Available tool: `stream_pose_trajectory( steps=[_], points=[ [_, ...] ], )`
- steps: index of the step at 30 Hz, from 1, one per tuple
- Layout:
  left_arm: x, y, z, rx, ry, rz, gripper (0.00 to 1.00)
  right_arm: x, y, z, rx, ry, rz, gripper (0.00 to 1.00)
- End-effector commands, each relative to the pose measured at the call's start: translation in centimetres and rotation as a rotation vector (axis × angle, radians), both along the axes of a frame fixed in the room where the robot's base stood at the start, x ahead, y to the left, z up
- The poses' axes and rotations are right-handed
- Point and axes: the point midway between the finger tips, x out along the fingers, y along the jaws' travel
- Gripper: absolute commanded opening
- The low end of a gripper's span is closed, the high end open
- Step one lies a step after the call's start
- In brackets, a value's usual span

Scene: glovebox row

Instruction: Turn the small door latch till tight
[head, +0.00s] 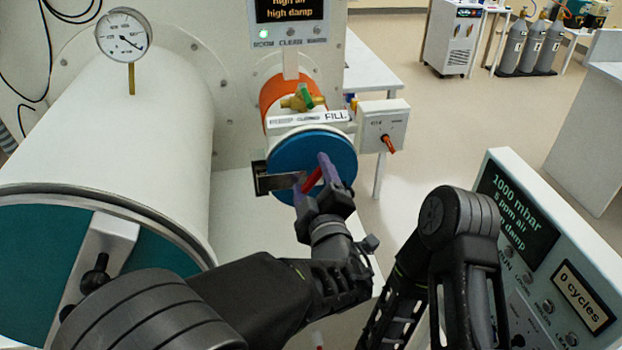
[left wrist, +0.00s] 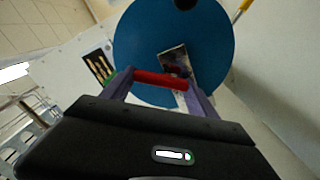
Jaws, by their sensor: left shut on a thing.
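The small door (head: 287,158) is a round blue disc on the end of the small orange and white chamber, and it looks closed. Its latch has a red bar handle (head: 311,181), which also shows in the left wrist view (left wrist: 160,79), lying across the door's face. My left gripper (head: 312,178) is in front of the door with its purple fingers shut on the red handle, one finger at each end. In the left wrist view a metal latch plate (left wrist: 177,66) shows behind the handle. My right gripper is out of view; only part of that arm shows.
A large chamber with a teal door (head: 40,262) stands at left, with a gauge (head: 124,36) above. A valve with a green handle (head: 304,96) sits above the small door, a red-switched box (head: 383,126) beside it. A control panel (head: 555,250) stands at right.

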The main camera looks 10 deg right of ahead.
Motion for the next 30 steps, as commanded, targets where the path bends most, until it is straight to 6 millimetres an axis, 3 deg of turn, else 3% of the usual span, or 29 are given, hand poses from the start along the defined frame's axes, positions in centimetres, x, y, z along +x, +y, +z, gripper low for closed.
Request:
stream_pose_trajectory(
  steps=[9,24,25,30],
  points=[
    [-0.04,-0.17,-0.09,0.148,0.001,-0.001,0.28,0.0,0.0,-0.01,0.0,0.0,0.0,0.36],
    [-0.04,-0.2,-0.11,0.177,0.001,-0.001,0.28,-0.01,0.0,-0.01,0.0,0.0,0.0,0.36],
    [-0.04,-0.2,-0.11,0.177,0.001,-0.001,0.69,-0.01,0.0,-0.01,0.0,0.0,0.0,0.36],
    [-0.03,-0.19,-0.09,0.175,0.001,-0.001,0.83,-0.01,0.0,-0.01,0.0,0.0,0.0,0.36]
  ],
)
